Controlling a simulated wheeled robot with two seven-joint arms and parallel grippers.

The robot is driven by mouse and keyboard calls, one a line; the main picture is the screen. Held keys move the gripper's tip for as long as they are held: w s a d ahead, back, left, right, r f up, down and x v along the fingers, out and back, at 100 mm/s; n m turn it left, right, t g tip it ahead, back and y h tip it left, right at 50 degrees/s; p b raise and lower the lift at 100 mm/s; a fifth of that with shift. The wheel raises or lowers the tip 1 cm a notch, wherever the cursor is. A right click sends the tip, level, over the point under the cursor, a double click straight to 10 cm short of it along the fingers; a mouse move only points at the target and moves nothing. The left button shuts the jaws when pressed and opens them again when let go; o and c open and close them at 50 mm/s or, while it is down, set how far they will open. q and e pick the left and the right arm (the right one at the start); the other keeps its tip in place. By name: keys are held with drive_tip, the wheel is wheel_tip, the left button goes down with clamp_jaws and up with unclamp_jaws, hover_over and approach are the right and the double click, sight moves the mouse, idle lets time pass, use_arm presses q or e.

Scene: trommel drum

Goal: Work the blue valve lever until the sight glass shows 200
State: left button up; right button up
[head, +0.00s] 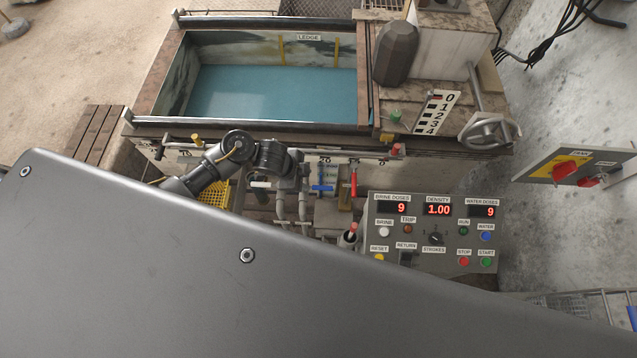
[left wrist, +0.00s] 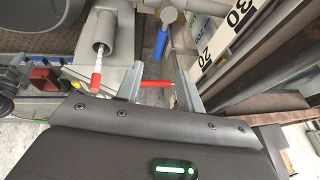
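The blue valve lever (head: 322,188) shows in the head view below the tank's front, left of a red lever (head: 353,181). In the left wrist view the blue lever (left wrist: 162,40) hangs beyond my fingers. My left gripper (left wrist: 160,75) is open, its two fingers apart, with a red handle (left wrist: 155,85) lying across the gap; I cannot tell if they touch. In the head view my left arm (head: 270,157) reaches to the pipes left of the blue lever. The sight glass scale (left wrist: 225,38) shows 20 and 30, cut off; its level is unreadable. My right gripper is out of view.
A control panel (head: 431,232) reads brine doses 9, density 1.00 and water doses 9. A tank of blue water (head: 275,93) lies behind the valves. A white pipe with a red-tipped rod (left wrist: 97,75) is left of my fingers.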

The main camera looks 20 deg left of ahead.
sight(321, 187)
use_arm(q)
drive_tip(key=b+x, duration=0.3)
drive_tip(key=x, duration=0.7)
drive_tip(key=shift+w+d+f, duration=0.1)
drive_tip(key=shift+d+f, duration=0.05)
drive_tip(key=shift+f, duration=0.15)
clamp_jaws()
